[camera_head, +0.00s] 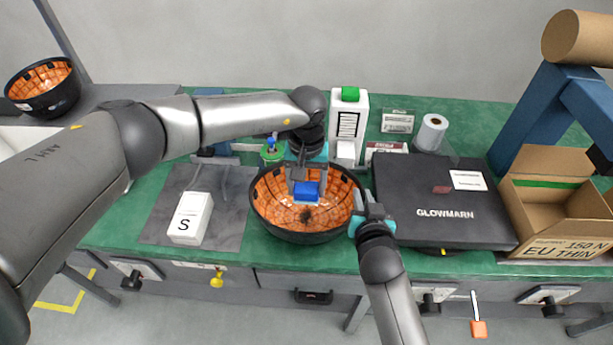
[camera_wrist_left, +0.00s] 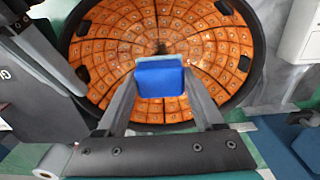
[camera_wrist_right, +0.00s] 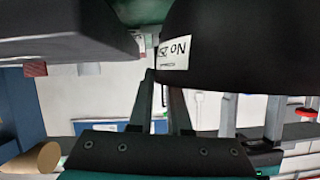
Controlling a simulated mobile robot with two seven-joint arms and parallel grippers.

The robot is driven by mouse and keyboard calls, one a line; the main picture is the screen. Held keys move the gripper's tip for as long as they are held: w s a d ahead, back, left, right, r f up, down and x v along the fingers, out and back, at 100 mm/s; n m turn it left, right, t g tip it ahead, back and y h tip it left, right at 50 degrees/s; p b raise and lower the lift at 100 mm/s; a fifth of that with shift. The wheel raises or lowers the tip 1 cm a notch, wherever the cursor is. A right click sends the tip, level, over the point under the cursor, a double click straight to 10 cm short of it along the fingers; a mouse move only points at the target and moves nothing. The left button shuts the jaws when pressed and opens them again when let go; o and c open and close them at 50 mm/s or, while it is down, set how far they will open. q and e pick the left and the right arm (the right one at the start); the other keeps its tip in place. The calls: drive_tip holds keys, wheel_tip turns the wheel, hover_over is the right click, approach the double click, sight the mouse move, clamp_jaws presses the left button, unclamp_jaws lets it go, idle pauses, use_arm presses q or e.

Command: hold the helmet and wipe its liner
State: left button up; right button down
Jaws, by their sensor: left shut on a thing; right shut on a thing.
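The helmet (camera_head: 262,215) lies open side up on the green bench, a black shell with an orange padded liner (camera_head: 275,190). A dark patch (camera_head: 307,216) shows low in the liner; a dark spot also shows in the left wrist view (camera_wrist_left: 161,47). My left gripper (camera_head: 306,180) is inside the bowl, shut on a blue pad (camera_head: 306,192); the left wrist view shows the pad (camera_wrist_left: 159,77) between the fingers. Whether it touches the liner I cannot tell. My right gripper (camera_head: 361,208) is shut on the helmet's right rim. The right wrist view shows the black shell (camera_wrist_right: 245,50) and a white label.
A black GLOWMARN case (camera_head: 430,208) lies close right of the helmet, with an open carton (camera_head: 560,205) beyond. A white S box (camera_head: 191,217) stands on a grey mat (camera_head: 235,205) at left. A white dispenser (camera_head: 349,117) stands behind. Another helmet (camera_head: 45,98) sits far left.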

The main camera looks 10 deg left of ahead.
use_arm(q)
hover_over(303, 218)
drive_tip(key=shift+d+f, duration=0.25)
drive_tip(key=shift+f, duration=1.4)
drive_tip(key=shift+d+f, duration=0.2)
drive_tip(key=shift+f, duration=1.45)
drive_tip(key=shift+f, duration=1.15)
drive_tip(key=shift+a, duration=0.15)
drive_tip(key=shift+a+r, duration=0.1)
drive_tip(key=shift+a, duration=0.25)
drive_tip(key=shift+d, duration=1)
drive_tip(key=shift+a, duration=1)
